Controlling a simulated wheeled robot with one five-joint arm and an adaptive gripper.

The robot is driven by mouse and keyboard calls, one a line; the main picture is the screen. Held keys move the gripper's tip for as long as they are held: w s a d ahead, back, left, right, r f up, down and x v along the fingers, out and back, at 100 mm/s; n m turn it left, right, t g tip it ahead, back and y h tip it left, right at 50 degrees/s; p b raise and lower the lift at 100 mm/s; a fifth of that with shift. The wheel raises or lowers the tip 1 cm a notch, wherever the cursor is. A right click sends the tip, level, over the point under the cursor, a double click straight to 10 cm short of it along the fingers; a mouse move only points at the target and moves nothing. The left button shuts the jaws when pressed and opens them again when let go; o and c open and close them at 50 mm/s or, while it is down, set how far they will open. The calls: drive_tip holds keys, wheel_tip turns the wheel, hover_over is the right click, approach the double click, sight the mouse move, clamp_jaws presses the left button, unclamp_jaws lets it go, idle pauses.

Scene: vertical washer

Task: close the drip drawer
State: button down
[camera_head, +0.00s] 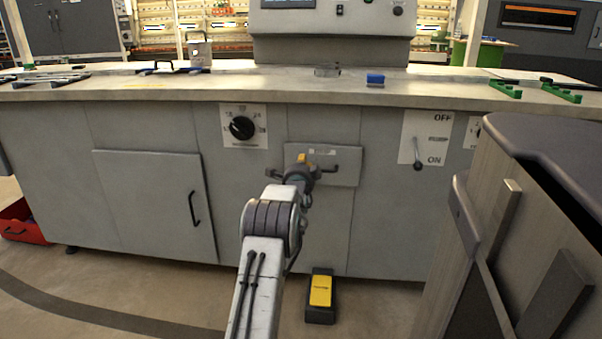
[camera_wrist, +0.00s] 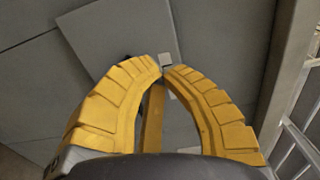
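The drip drawer (camera_head: 348,177) is a small grey front with a dark handle, in the middle of the washer's front face below the worktop. My arm covers its lower left part, and I cannot tell how far it stands out. My gripper (camera_head: 301,160) is in front of its left half; whether it touches is unclear. In the wrist view, a pale grey panel that looks like the drawer front (camera_wrist: 95,30) lies behind my yellow fingers (camera_wrist: 162,71). The fingertips come together with almost no gap and nothing visible held between them. The handle is mostly hidden there.
A black dial (camera_head: 241,127) is left of the drawer and an OFF/ON lever (camera_head: 418,160) right of it. A yellow pedal (camera_head: 321,291) is on the floor below. A dark-topped cabinet (camera_head: 560,150) stands close on the right. A red bin (camera_head: 20,222) is far left.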

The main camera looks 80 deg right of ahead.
drive_tip(key=a+p, duration=0.1)
drive_tip(key=a, duration=0.5)
drive_tip(key=shift+s+a, duration=0.25)
drive_tip(key=shift+s, duration=0.05)
